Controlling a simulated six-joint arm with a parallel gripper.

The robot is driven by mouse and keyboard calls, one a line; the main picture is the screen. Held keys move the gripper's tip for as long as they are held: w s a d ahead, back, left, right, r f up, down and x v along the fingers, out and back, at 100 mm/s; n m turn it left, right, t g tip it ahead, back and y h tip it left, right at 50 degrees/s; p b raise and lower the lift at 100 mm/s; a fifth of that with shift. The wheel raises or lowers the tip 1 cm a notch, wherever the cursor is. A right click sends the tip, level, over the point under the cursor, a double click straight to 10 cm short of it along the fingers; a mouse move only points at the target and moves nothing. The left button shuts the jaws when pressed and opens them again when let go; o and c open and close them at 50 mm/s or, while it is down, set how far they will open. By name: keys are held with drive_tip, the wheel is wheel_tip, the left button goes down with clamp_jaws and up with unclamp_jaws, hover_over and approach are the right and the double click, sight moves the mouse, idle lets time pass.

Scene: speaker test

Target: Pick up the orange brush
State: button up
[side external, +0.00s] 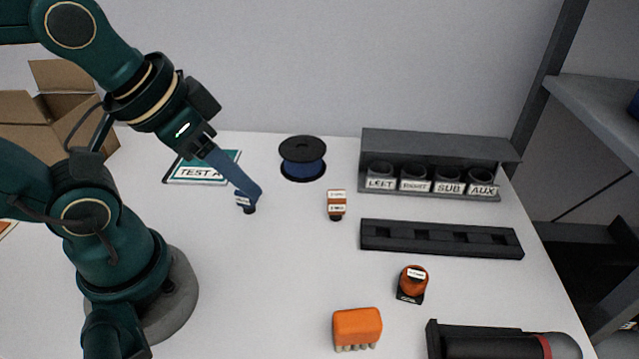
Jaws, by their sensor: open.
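The orange brush (357,327) lies on the white table at the front, with its pale bristle tufts facing the near edge. My gripper (249,194) is open, with its blue fingers slanting down to the right. The fingertips are at a small dark connector with a white label (244,203), left of the table's middle. I cannot tell whether they touch it. My gripper is well apart from the brush, behind it and to the left. Nothing covers the brush.
An orange labelled connector (336,204) and an orange knob-like piece (413,282) stand on the table. A blue spool (302,160), a rack of labelled cups (440,142), a black slotted bar (440,239) and a black tool (480,342) lie around.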

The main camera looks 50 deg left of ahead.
drive_tip(key=o, duration=0.7)
drive_tip(key=shift+o, duration=0.2)
drive_tip(key=shift+r, duration=0.1)
wheel_tip(320, 180, up, 4)
drive_tip(key=n+g+h, duration=1.1)
drive_tip(key=g, duration=0.2)
hover_over(358, 343)
drive_tip(key=w+a, duration=0.2)
drive_tip(key=a, duration=0.1)
wheel_tip(358, 343, down, 18)
drive_tip(key=shift+d+f, duration=0.1)
drive_tip(key=shift+f, duration=0.05)
drive_tip(key=shift+x, duration=2.6)
